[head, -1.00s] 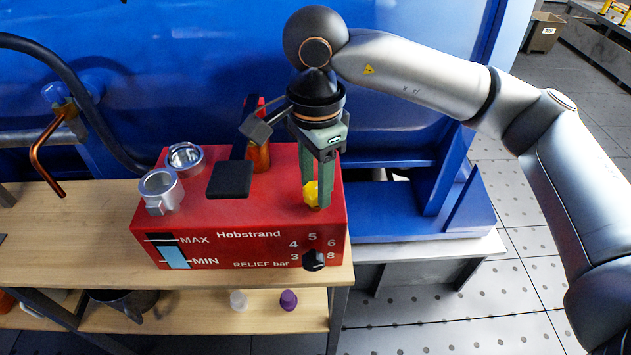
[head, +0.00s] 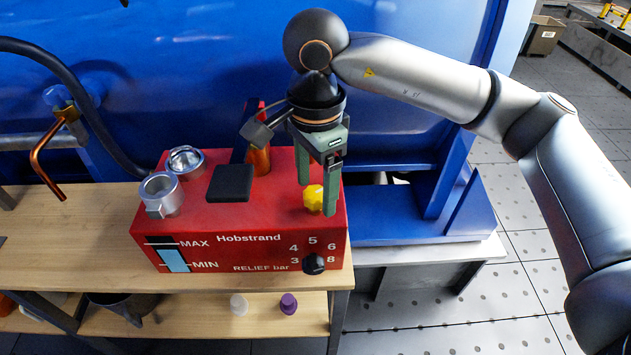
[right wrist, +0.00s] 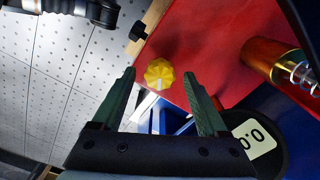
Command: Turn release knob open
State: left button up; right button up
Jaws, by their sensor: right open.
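The release knob (head: 314,198) is a yellow, ribbed knob on the top right of the red Hobstrand unit (head: 200,222). In the right wrist view the knob (right wrist: 160,74) shows a pale mark on its top and sits just beyond the fingertips, centred between them. My right gripper (head: 317,198) is open, pointing down at the knob, with one finger on each side in the head view. In the wrist view its fingers (right wrist: 160,75) are wide apart, and I see no contact with the knob. My left gripper is not in view.
A black relief dial (head: 313,264) is on the unit's front. A black pad (head: 230,183), an orange cylinder (head: 259,161) and two metal fittings stand on top. The unit sits on a wooden bench (head: 80,215) before a blue machine (head: 200,60).

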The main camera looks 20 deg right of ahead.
aim_at(316, 192)
notch_tip(316, 192, up, 12)
jog(key=p, duration=0.2)
jog(key=shift+r, duration=0.25)
dwell(0.4)
